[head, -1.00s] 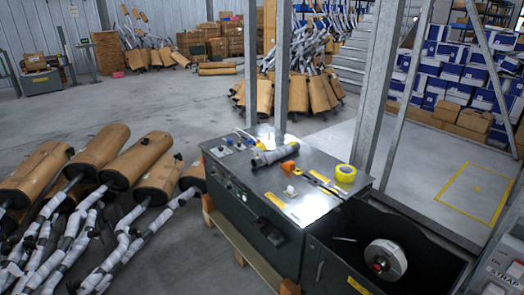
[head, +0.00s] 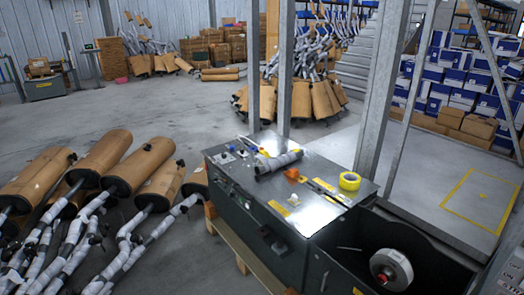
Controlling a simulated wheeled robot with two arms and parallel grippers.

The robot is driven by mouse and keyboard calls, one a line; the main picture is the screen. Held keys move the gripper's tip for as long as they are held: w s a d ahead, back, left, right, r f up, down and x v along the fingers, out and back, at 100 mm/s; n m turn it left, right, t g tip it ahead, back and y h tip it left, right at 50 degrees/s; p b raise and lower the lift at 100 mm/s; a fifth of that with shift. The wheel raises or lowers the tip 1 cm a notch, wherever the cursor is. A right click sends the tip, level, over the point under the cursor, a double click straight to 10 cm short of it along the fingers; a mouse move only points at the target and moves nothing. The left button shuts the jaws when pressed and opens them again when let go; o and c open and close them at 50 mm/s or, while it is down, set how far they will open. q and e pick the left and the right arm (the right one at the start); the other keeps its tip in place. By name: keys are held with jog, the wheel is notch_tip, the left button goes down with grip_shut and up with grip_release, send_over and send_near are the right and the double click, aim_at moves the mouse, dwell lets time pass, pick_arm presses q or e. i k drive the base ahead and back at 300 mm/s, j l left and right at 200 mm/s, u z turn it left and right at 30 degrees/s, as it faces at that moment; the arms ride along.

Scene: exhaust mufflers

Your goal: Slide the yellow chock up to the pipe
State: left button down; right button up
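A grey wrapped pipe (head: 279,161) lies on top of the dark metal bench (head: 325,207). A small orange-yellow block (head: 292,173), which may be the chock, sits on the bench on the near side of the pipe, close to its right part. I cannot tell whether the block touches the pipe. A small yellow piece (head: 264,152) shows at the pipe's far side; its shape is unclear. Neither of my grippers is in view.
A yellow tape roll (head: 349,181) lies at the bench's right end. A white-and-grey reel (head: 391,269) sits in the dark bin at right. Wrapped mufflers (head: 140,165) lie on the left. Metal posts (head: 383,90) rise behind the bench. Floor is open at back left.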

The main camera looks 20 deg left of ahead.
aim_at(264, 152)
jog(key=i+j+z, duration=0.1)
jog(key=i+j, duration=0.25)
jog(key=j, duration=0.2)
jog(key=i+j+z, duration=0.15)
jog(key=i+j, duration=0.15)
jog(key=j, duration=0.25)
jog(key=i+j+z, duration=0.1)
jog(key=i+j, duration=0.15)
jog(key=j, duration=0.35)
jog(key=i+j+z, duration=0.15)
jog(key=i+j, duration=0.15)
jog(key=j, duration=0.3)
jog(key=i+j+z, duration=0.1)
jog(key=j, duration=0.55)
jog(key=i+j+z, duration=0.15)
jog(key=i+j, duration=0.15)
jog(key=j, duration=0.4)
jog(key=i+j+z, duration=0.1)
jog(key=j, duration=0.55)
jog(key=i+j+z, duration=0.15)
jog(key=j, duration=0.55)
jog(key=i, duration=0.05)
